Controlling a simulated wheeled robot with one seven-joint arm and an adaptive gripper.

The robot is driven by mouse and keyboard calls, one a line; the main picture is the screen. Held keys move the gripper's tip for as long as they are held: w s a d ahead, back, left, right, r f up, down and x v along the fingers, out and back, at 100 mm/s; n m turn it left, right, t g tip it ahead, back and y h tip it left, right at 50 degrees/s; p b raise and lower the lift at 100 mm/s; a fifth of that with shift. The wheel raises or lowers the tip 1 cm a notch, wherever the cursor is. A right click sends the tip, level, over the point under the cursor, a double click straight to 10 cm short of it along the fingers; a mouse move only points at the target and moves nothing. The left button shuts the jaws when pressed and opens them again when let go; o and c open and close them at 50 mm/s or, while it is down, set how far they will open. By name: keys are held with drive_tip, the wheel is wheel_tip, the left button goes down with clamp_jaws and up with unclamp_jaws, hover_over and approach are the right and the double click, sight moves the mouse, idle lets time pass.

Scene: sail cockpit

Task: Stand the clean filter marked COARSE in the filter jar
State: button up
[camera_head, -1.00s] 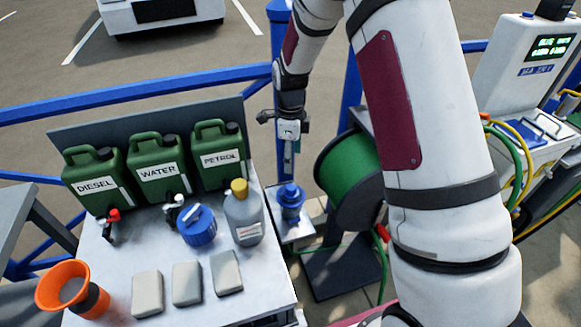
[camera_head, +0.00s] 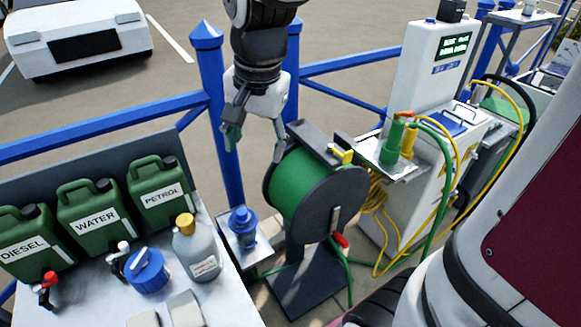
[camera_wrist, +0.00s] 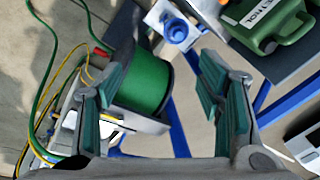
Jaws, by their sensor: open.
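My gripper (camera_head: 256,138) is open and empty, with its fingers apart and pointing down, over the area of the green reel. The wrist view also shows both fingers (camera_wrist: 162,85) spread, with nothing between their tips. A small blue vessel (camera_head: 243,222), perhaps the filter jar, stands on a small pale shelf below my gripper. It also shows in the wrist view (camera_wrist: 177,31), seen from above. I see no readable COARSE mark in any view. A green cylinder (camera_head: 393,142) and a yellow one (camera_head: 409,142) stand on a grey shelf to the right; I cannot tell what they are.
The green reel (camera_head: 303,183) with dark flanges stands right of the small shelf. Green cans (camera_head: 92,217), a grey bottle (camera_head: 197,250) and a blue-lidded container (camera_head: 148,271) crowd the left table. A blue railing (camera_head: 110,125) and post (camera_head: 215,110) stand behind. Hoses hang at the right.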

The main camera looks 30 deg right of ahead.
drive_tip(key=s+r+n+t, duration=0.2)
drive_tip(key=s+n, duration=0.8)
drive_tip(key=s, duration=0.5)
drive_tip(key=shift+s+r, duration=0.3)
drive_tip(key=shift+s, duration=0.05)
